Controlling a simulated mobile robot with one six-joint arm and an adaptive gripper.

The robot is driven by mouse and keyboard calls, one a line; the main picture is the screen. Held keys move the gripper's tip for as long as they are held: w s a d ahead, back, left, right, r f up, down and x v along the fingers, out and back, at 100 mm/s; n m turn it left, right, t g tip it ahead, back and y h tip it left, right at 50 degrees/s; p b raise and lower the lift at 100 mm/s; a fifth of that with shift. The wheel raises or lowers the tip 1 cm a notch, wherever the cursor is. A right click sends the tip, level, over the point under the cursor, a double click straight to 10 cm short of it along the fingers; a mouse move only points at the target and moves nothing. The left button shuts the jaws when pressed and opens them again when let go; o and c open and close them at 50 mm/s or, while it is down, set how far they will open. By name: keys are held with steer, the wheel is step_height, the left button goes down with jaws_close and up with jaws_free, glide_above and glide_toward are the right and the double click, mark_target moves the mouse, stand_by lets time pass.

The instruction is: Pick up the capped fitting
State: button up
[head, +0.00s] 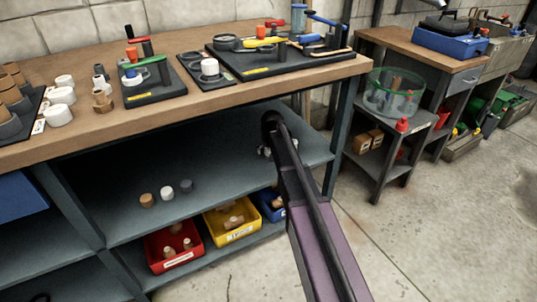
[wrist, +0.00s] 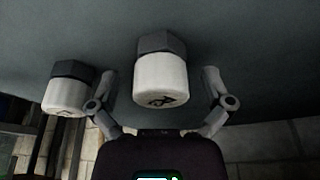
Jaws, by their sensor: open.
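Two similar fittings, each with a dark hexagonal part and a white cap, show in the wrist view. One capped fitting (wrist: 160,72) is in the middle, with a dark printed mark on its white end. The other capped fitting (wrist: 67,90) is to the left, outside my fingers. My gripper (wrist: 158,92) is open, one finger on each side of the middle fitting, with visible gaps and no clear contact. In the head view my arm reaches over the right end of the middle shelf (head: 235,150) and mostly hides the gripper and the pale pieces there.
The workbench top (head: 200,98) overhangs the shelf and carries trays, tools and loose fittings. A brown, a white (head: 167,193) and a grey piece stand at the shelf's front left. Red (head: 172,262) and yellow (head: 232,236) bins sit below.

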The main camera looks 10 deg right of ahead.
steer(key=shift+c, duration=0.2)
steer(key=c, duration=1.2)
steer(key=shift+r, duration=0.1)
step_height(320, 180, up, 4)
steer(key=p, duration=0.3)
steer(key=shift+f+p, duration=0.2)
steer(key=shift+p, duration=0.2)
steer(key=s+d, duration=0.2)
steer(key=s, duration=0.3)
steer(key=s+d, duration=0.1)
steer(key=s, duration=0.4)
steer(key=s+d+r+p, duration=0.1)
steer(key=s+d, duration=0.1)
steer(key=s, duration=0.3)
steer(key=shift+d+r, duration=0.1)
steer(key=shift+d, duration=0.2)
steer(key=shift+r, duration=0.1)
steer(key=shift+w+a, duration=0.1)
